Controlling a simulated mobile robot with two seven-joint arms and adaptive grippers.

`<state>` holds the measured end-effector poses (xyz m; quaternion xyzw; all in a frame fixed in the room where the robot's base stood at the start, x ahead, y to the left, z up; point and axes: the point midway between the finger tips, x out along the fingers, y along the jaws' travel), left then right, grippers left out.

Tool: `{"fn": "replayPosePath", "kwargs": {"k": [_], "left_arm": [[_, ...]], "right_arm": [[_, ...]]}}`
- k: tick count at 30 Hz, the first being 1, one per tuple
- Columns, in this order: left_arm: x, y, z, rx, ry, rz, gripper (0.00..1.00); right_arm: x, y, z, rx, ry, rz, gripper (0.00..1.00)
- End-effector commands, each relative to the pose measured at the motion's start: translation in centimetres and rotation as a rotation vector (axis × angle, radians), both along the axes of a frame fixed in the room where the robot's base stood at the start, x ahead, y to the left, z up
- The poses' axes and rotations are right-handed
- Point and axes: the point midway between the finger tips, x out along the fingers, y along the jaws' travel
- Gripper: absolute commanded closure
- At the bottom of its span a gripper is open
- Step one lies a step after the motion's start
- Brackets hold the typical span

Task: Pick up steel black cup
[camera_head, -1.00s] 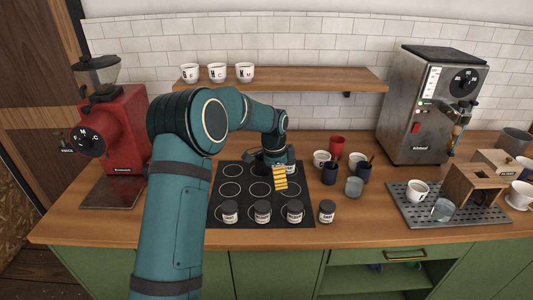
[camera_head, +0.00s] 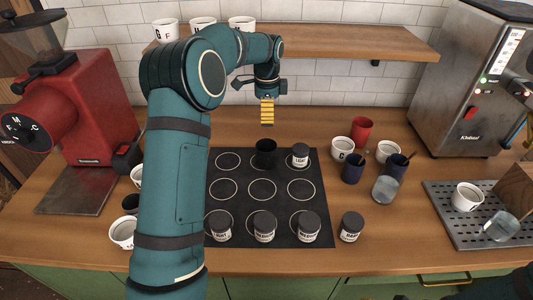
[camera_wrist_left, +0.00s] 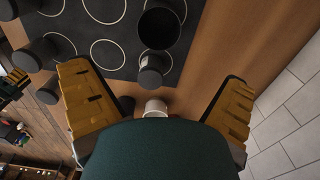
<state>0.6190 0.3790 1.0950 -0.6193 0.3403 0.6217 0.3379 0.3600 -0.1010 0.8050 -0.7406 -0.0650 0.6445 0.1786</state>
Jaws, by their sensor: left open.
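A plain black cup (camera_head: 265,152), open at the top, stands upright in the back row of the black ringed mat (camera_head: 232,206). My left gripper (camera_head: 267,112) hangs above and behind it in the head view, clear of the cup. In the left wrist view the left gripper (camera_wrist_left: 157,75) shows two yellow-padded fingers spread wide with nothing held. The black cup (camera_wrist_left: 159,27) lies beyond the fingertips there, near the top edge. A dark-lidded jar (camera_head: 300,155) stands right beside the cup, and its lid (camera_wrist_left: 151,66) shows between the fingers. My right gripper does not show.
Several labelled jars (camera_head: 264,226) line the mat's front. Mugs, a red cup (camera_head: 362,131) and a glass (camera_head: 385,189) stand to the right. A wooden shelf (camera_head: 330,42) with white cups runs above. A red grinder (camera_head: 90,110) is left, a steel machine (camera_head: 460,90) right.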

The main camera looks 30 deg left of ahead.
Motion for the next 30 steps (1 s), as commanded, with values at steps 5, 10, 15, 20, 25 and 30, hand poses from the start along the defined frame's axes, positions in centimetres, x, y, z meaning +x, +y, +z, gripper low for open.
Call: {"fn": "replayPosePath", "kwargs": {"k": [5, 10, 15, 20, 25, 30], "left_arm": [[0.0, 0.0, -1.3, -0.001, 0.001, 0.0, 0.0], [-0.1, -0.1, -4.3, -0.001, 0.002, 0.0, 0.0], [-0.1, 0.0, -7.3, -0.001, 0.001, 0.0, 0.0], [-0.1, 0.0, -8.7, -0.001, 0.001, 0.001, 0.0], [-0.1, 0.0, -9.5, 0.0, -0.001, 0.001, 0.0], [-0.3, 0.0, -11.6, -0.001, 0.001, 0.001, 0.0]], "right_arm": [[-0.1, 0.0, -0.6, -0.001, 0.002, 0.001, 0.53], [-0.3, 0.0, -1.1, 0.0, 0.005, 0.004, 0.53], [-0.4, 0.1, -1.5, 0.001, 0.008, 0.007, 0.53], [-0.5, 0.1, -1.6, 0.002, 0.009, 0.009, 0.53], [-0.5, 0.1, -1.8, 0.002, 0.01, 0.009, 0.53], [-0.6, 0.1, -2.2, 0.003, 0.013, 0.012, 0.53]]}}
